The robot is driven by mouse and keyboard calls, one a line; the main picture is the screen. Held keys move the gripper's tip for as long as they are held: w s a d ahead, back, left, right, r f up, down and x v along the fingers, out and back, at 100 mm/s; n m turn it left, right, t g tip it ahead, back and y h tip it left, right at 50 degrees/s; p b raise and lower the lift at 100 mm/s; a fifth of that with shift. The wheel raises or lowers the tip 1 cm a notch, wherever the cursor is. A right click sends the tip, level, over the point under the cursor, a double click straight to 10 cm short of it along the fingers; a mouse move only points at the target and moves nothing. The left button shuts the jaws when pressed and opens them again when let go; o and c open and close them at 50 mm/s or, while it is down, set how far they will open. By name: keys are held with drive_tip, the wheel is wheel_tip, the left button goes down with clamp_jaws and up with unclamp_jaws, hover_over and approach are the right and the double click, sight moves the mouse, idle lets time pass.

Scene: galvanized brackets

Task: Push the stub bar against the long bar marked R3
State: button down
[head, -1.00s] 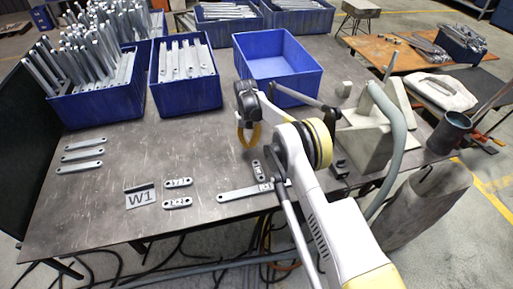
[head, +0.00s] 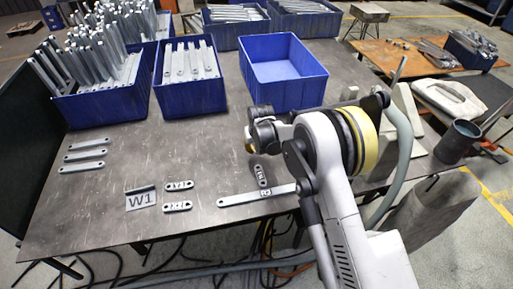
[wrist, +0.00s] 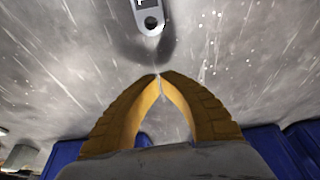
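The stub bar (head: 261,175) is a short grey bar with a dark label. It lies on the table just behind the long bar, crosswise to it, with a small gap visible. The long bar marked R3 (head: 243,198) lies left to right near the front edge; my arm hides its right end. My gripper's yellow fingers (head: 249,147) are mostly hidden behind my wrist in the head view, behind the stub bar. In the wrist view my gripper (wrist: 159,76) has its fingertips together with nothing between them. A holed bar end, apparently the stub bar's (wrist: 150,19), lies ahead of the tips, apart from them.
Two short marked bars (head: 178,185) (head: 177,206) and a W1 plate (head: 140,198) lie to the left. Several plain bars (head: 86,154) lie farther left. Blue bins (head: 186,105) (head: 285,95) stand at the back. The table between is clear.

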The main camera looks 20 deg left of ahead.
sight(257, 164)
drive_tip(key=b+x, duration=0.1)
drive_tip(key=x, duration=0.2)
drive_tip(key=shift+w+f, duration=0.1)
drive_tip(key=shift+f, duration=0.25)
drive_tip(key=s, duration=0.1)
drive_tip(key=s+d+b, duration=0.1)
drive_tip(key=s+d, duration=0.1)
drive_tip(key=shift+s+r, duration=0.1)
drive_tip(key=shift+r, duration=0.2)
drive_tip(key=shift+s+d, duration=0.15)
drive_tip(key=shift+s, duration=0.1)
drive_tip(key=shift+s+d, duration=0.45)
drive_tip(key=shift+s, duration=0.15)
